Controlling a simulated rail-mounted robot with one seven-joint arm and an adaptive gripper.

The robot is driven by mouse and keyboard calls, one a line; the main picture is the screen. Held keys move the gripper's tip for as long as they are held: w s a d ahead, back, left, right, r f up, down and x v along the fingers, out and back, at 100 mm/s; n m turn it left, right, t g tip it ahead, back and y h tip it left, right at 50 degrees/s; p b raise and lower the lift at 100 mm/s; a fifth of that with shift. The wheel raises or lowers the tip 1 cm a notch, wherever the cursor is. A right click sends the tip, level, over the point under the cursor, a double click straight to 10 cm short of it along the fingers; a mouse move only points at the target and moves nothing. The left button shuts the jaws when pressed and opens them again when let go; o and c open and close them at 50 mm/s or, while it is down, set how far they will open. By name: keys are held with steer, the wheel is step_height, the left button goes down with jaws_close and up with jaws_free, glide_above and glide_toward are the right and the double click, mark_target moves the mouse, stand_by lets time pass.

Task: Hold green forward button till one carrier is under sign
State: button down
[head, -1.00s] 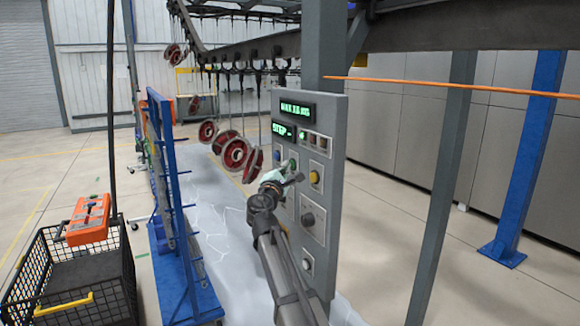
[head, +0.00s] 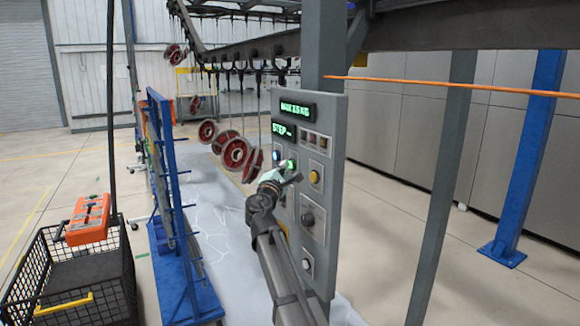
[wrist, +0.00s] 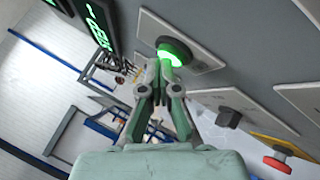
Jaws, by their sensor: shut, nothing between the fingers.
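The green button (wrist: 174,52) glows on the control panel (head: 326,200); in the head view it shows as a green spot (head: 292,164). My gripper (wrist: 164,78) is shut and empty, its fingertips against or very close to the button's face; exact contact cannot be told. In the head view my gripper (head: 286,177) is at the panel's left side. Carriers with red wheels (head: 236,153) hang from the overhead rail (head: 250,48), left of and behind the panel. A yellow plate (head: 357,40) by the post is partly hidden; I cannot tell if it is the sign.
An orange bar (head: 450,86) crosses at right.

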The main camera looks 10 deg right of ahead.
steer(key=shift+s+a, duration=0.15)
steer(key=shift+a, duration=0.45)
steer(key=a, duration=0.2)
steer(key=s+a+b, duration=0.1)
steer(key=a, duration=0.2)
steer(key=shift+s, duration=0.15)
stand_by(0.4)
